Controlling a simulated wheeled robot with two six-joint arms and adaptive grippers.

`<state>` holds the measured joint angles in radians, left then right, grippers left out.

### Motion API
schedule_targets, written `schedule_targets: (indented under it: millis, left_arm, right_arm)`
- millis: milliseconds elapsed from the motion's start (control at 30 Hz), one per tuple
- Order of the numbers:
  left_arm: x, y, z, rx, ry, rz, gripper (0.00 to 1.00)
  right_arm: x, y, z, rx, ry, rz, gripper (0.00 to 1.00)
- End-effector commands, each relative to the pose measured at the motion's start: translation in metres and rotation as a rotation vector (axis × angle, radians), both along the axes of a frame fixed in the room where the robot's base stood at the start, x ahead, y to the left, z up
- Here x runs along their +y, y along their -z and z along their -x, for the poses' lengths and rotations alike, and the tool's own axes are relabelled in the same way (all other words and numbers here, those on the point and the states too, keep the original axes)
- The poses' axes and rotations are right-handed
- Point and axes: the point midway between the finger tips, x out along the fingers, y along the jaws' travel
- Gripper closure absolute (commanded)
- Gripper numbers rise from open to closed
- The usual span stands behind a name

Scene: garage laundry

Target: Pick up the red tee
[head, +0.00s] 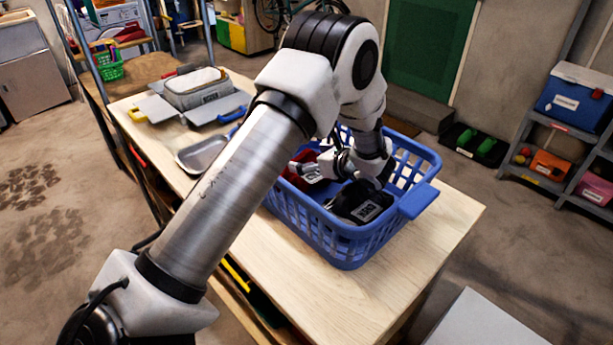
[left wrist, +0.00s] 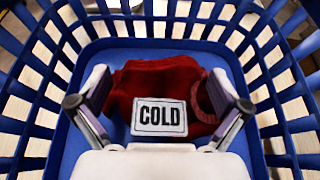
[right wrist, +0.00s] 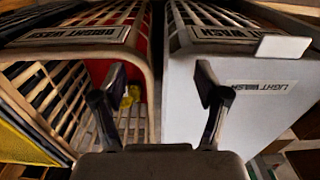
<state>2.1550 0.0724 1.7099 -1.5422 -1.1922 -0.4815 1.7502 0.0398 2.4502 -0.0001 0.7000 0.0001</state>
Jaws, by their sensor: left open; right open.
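The red tee (left wrist: 150,78) lies bunched on the floor of a blue basket (left wrist: 110,45) in the left wrist view, with a white card reading "COLD" (left wrist: 159,116) on its near side. My left gripper (left wrist: 158,80) is open, with a finger to either side of the red cloth; I cannot tell whether they touch it. In the head view my left gripper (head: 318,168) reaches down inside the basket (head: 345,250), and red cloth (head: 296,172) shows partly behind it. My right gripper (right wrist: 161,72) is open and empty, in front of two labelled bins.
A black garment (head: 350,198) with a pale label lies in the basket. A metal tray (head: 200,154) and a grey container (head: 197,88) stand further left on the wooden table (head: 455,212). In the right wrist view are a slatted bin (right wrist: 70,95) and a white "LIGHT WASH" bin (right wrist: 260,110).

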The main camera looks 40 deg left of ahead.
Motion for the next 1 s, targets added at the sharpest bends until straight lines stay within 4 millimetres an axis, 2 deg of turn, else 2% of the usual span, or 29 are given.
schedule_targets:
  millis: [33,200,400,433,567,600,633,900,1000]
  left_arm:
    - [0.009,0.008,-0.001,-0.001,-0.005,0.003,0.00]
    - [0.033,0.015,-0.003,-0.001,-0.003,0.002,0.00]
    - [0.035,0.014,-0.004,0.000,0.000,0.000,0.00]
    - [0.035,0.014,-0.004,0.000,0.000,0.000,0.04]
    - [0.034,0.014,-0.004,0.000,0.000,0.001,0.50]
    - [0.034,0.014,-0.004,0.000,0.000,0.001,0.64]
    - [0.034,0.014,-0.004,0.000,0.000,0.001,0.69]
    - [0.034,0.014,-0.004,0.000,0.000,0.002,0.69]
    - [0.034,0.007,-0.004,-0.002,-0.001,0.002,0.69]
  right_arm:
    - [0.000,0.008,0.000,0.000,0.000,0.000,0.26]
    - [0.000,0.016,0.000,0.000,0.000,0.000,0.26]
    - [0.000,0.014,0.000,0.000,0.000,0.000,0.26]
    - [0.000,0.014,0.000,0.000,0.000,0.000,0.26]
    - [0.000,0.014,0.000,0.000,0.000,0.000,0.26]
    - [0.000,0.014,0.000,0.000,0.000,0.000,0.26]
    - [0.000,0.014,0.000,0.000,0.000,0.000,0.26]
    - [0.000,0.014,0.000,0.000,0.000,0.000,0.26]
    - [0.000,0.015,0.000,0.000,0.000,0.000,0.26]
